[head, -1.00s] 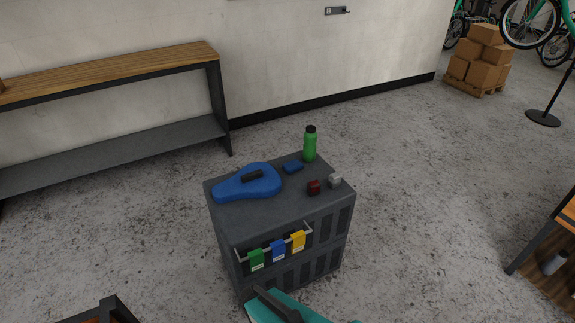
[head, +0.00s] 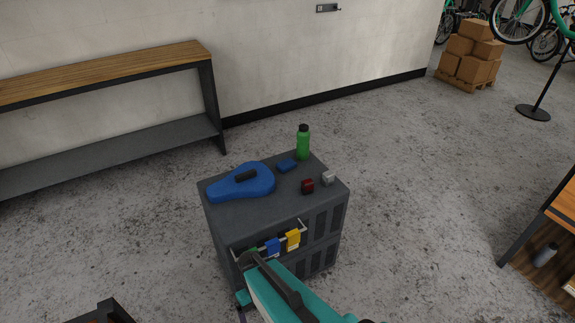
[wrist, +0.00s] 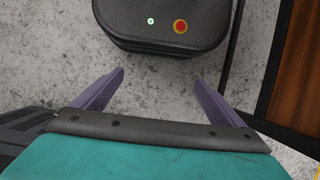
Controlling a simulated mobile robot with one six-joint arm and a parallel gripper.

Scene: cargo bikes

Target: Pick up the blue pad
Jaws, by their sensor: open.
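A small flat blue pad (head: 287,165) lies on top of the dark grey cabinet (head: 285,195), near its back edge, between a larger blue case and a green bottle. My gripper (wrist: 160,82) is open and empty in the wrist view, its two purple fingers spread over bare floor. In the head view my teal arm reaches up in front of the cabinet, low and well apart from the pad. The fingers are mostly hidden there. The pad is not in the wrist view.
The blue case (head: 241,183), green bottle (head: 303,143), red block (head: 307,186) and grey block (head: 328,178) share the cabinet top.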

